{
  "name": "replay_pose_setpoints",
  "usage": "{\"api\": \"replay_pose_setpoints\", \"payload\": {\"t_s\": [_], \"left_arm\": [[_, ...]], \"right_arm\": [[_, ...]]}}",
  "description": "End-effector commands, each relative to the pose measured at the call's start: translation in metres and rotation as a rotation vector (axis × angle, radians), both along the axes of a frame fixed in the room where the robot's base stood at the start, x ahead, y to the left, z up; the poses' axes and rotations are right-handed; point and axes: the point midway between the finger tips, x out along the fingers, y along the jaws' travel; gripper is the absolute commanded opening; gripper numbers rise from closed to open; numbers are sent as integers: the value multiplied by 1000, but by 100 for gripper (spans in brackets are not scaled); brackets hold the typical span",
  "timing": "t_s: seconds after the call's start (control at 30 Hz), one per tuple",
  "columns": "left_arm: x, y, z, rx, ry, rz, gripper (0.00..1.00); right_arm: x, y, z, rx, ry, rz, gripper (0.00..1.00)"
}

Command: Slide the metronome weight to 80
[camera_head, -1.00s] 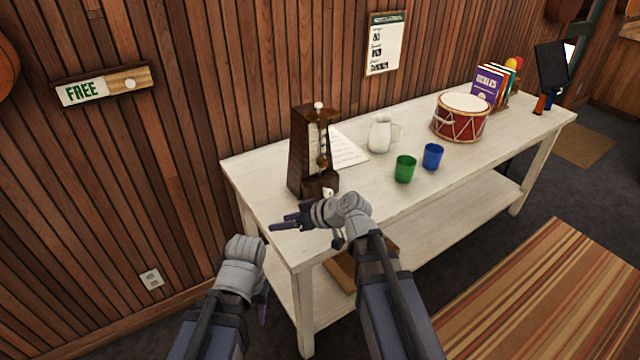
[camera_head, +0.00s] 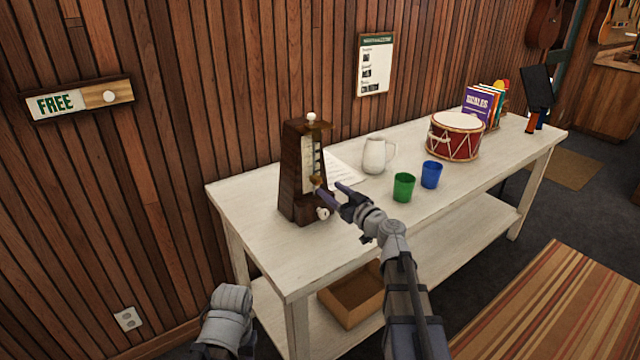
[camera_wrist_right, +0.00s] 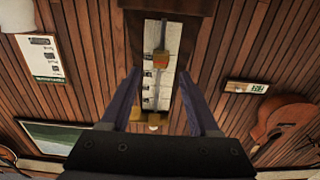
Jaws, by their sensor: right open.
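The dark wooden metronome (camera_head: 293,175) stands upright at the near left end of the white table, its pale scale plate facing me. A small brass weight (camera_head: 316,182) sits on its rod, on the lower part of the plate. My right gripper (camera_head: 329,191) is open in front of the metronome's face, close to the weight. In the right wrist view, which is upside down, the weight (camera_wrist_right: 160,60) appears between and slightly beyond the open fingertips (camera_wrist_right: 159,74). I cannot tell whether they touch it. The scale numbers are too small to read. My left gripper (camera_head: 228,310) is low left, its fingers hidden.
Behind the metronome lies a paper sheet (camera_head: 343,169). To its right are a white pitcher (camera_head: 374,155), a green cup (camera_head: 403,187), a blue cup (camera_head: 431,174) and a red drum (camera_head: 453,142). A cardboard box (camera_head: 350,307) sits on the shelf below. The front table edge is clear.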

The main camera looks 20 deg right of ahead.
Motion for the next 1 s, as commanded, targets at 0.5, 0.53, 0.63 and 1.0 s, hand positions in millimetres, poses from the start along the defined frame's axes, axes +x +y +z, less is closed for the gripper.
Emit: {"api": "replay_pose_setpoints", "payload": {"t_s": [0.5,0.53,0.63,1.0], "left_arm": [[0,0,0,0,0,0,50],[0,0,0,0,0,0,50],[0,0,0,0,0,0,50],[0,0,0,0,0,0,50]], "right_arm": [[58,22,0,0,1,1,62],[58,22,0,0,1,1,62],[57,22,0,0,1,1,62],[57,21,0,0,1,1,26]]}}
